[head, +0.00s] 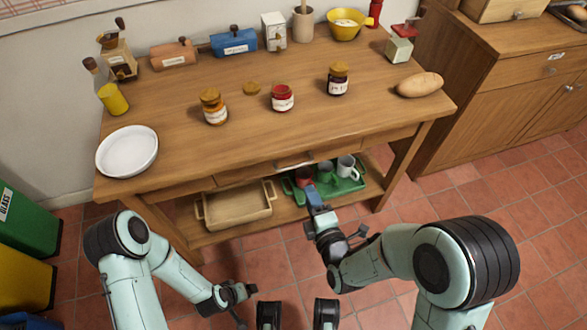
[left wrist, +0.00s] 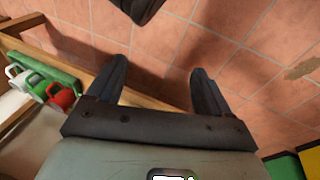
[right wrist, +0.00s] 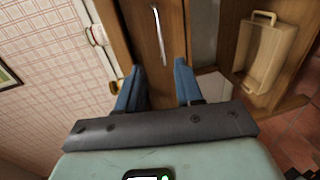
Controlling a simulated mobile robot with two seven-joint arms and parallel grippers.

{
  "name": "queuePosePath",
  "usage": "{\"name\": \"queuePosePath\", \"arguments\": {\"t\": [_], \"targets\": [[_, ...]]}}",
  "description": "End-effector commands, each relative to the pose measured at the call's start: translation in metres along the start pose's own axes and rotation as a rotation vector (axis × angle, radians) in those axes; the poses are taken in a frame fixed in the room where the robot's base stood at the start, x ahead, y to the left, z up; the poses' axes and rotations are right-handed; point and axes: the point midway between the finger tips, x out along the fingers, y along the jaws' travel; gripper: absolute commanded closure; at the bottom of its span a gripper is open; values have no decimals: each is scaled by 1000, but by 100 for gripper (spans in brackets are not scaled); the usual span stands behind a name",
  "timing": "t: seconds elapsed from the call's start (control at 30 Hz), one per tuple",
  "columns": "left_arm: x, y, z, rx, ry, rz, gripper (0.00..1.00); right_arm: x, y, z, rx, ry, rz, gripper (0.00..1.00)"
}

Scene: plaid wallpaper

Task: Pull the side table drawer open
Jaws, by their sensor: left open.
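The wooden side table (head: 180,140) stands ahead in the head view. Its drawer (head: 245,173) looks shut, with a metal bar handle (head: 295,160) that also shows in the right wrist view (right wrist: 160,35). My right gripper (head: 315,197) is in front of the table, just below the handle. In the right wrist view its fingers (right wrist: 158,80) are apart and empty, with the handle beyond the tips, roughly between them. My left gripper (head: 240,292) is low over the floor, away from the drawer. Its fingers (left wrist: 160,80) are apart and empty.
The lower shelf holds a wooden tray (head: 237,207) and a green tray (head: 347,185) with mugs, close to my right gripper. Jars, a plate (head: 127,151) and bread (head: 420,84) stand on the tabletop. A cabinet (head: 520,80) is at right, bins (head: 25,230) at left.

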Motion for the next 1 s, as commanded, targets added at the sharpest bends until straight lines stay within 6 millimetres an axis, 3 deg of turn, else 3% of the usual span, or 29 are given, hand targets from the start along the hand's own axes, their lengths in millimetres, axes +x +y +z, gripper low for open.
{"name": "queuePosePath", "arguments": {"t": [0.33,0.5,0.7,1.0], "targets": [[17,-6,-21,-5,62,-5,20,73,-3,0,3,0,-3,64],[26,-17,-6,-16,15,-24,20,101,-3,0,3,-1,-4,64],[30,-23,2,-22,-9,-36,20,118,-2,0,4,-1,-4,64],[30,-24,3,-24,-14,-37,20,120,-2,0,4,0,-6,64]]}}
